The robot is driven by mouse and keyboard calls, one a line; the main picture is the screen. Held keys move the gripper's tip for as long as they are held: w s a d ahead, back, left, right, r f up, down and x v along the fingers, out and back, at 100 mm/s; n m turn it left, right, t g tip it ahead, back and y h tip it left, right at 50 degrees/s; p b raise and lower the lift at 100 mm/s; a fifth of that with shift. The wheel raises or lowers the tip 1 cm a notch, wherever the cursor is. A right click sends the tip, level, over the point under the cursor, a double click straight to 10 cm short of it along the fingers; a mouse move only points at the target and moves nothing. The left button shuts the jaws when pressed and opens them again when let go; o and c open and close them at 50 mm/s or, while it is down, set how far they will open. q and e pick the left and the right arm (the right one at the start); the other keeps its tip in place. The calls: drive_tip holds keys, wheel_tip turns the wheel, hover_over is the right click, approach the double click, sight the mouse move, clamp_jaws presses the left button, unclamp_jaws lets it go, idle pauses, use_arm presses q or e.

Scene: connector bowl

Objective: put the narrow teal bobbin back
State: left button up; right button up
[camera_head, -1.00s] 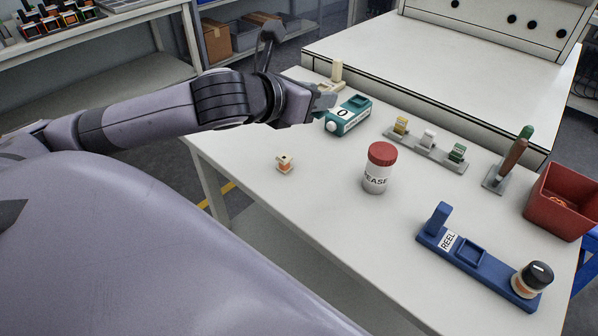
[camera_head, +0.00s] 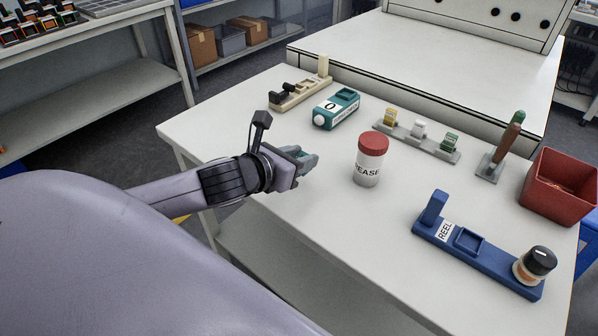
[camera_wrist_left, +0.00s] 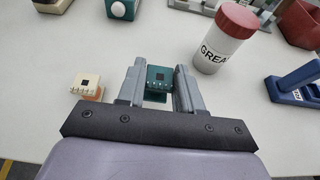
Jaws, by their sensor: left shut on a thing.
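My left gripper (camera_head: 303,160) is over the near-left part of the table, left of the grease jar. In the left wrist view its fingers are shut on the narrow teal bobbin (camera_wrist_left: 160,75), whose teal top has a dark square mark. The fingers hide its sides, and I cannot tell whether it touches the table. A cream-and-orange bobbin (camera_wrist_left: 87,84) stands just left of the gripper in the wrist view; the arm hides it in the head view. A grey rack (camera_head: 430,146) holds yellow, white and green pieces. My right gripper is not in view.
The red-lidded grease jar (camera_head: 370,160) stands right of the gripper. Behind are a teal case (camera_head: 337,108) marked 0 and a cream stand (camera_head: 302,94). A blue REEL base (camera_head: 490,268), red bin (camera_head: 560,187) and upright tool (camera_head: 507,145) are at right. The middle front is clear.

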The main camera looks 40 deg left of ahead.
use_arm(q)
drive_tip(key=shift+f+b, duration=0.3)
drive_tip(key=shift+f, duration=1.45)
drive_tip(key=shift+f, duration=0.15)
drive_tip(key=o, duration=1.1)
drive_tip(key=shift+s+r, duration=0.1)
drive_tip(key=shift+r, duration=0.1)
drive_tip(key=d+p+v, duration=0.1)
drive_tip(key=v, duration=1)
drive_tip(key=shift+s+a+r, duration=0.2)
drive_tip(key=shift+s+a, duration=0.1)
drive_tip(key=shift+a, duration=0.2)
